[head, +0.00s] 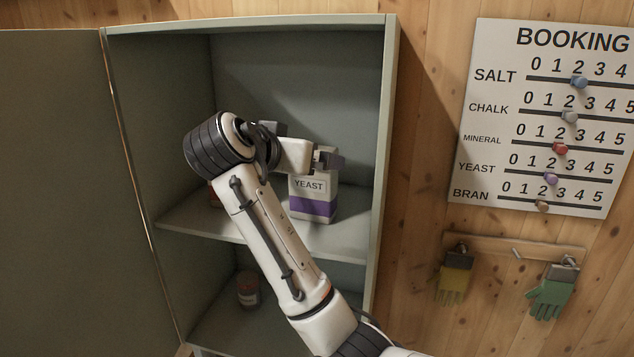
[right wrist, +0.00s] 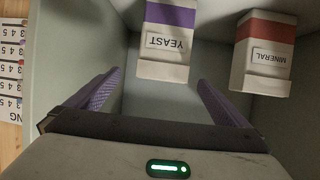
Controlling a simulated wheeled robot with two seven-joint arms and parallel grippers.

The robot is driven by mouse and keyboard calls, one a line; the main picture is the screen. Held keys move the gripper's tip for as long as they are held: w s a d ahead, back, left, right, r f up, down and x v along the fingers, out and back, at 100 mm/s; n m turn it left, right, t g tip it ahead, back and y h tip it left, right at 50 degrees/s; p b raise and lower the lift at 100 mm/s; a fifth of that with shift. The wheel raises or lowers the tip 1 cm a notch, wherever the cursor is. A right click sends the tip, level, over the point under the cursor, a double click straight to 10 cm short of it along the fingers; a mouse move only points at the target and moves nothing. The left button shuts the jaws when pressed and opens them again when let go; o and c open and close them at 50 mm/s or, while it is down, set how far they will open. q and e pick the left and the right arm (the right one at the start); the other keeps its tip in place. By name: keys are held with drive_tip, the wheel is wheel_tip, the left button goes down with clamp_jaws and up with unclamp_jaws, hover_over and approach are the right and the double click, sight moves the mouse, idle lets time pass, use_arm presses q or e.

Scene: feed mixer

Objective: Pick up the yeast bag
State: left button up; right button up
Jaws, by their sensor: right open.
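The yeast bag (head: 315,198) is white with a purple band and stands upright on the cabinet's upper shelf in the head view. In the right wrist view the yeast bag (right wrist: 165,40) appears upside down, centred between and beyond the fingers. My right gripper (head: 327,159) is at the top of the bag in the head view and hides part of it. In the right wrist view my right gripper (right wrist: 160,77) is open, its two purple-padded fingers spread wide with nothing held between them. My left gripper is in neither view.
A white and red mineral bag (right wrist: 265,55) stands beside the yeast bag, mostly hidden by my arm in the head view. The cabinet (head: 392,120) has close side walls and an open door (head: 60,180) at left. A jar (head: 248,289) sits on the lower shelf.

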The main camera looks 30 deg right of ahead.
sight(313, 183)
drive_tip(key=p+x, duration=0.2)
drive_tip(key=x, duration=0.6)
drive_tip(key=shift+w+r, duration=0.2)
drive_tip(key=shift+w, duration=0.2)
drive_tip(key=shift+d, duration=0.1)
drive_tip(key=c, duration=1.9)
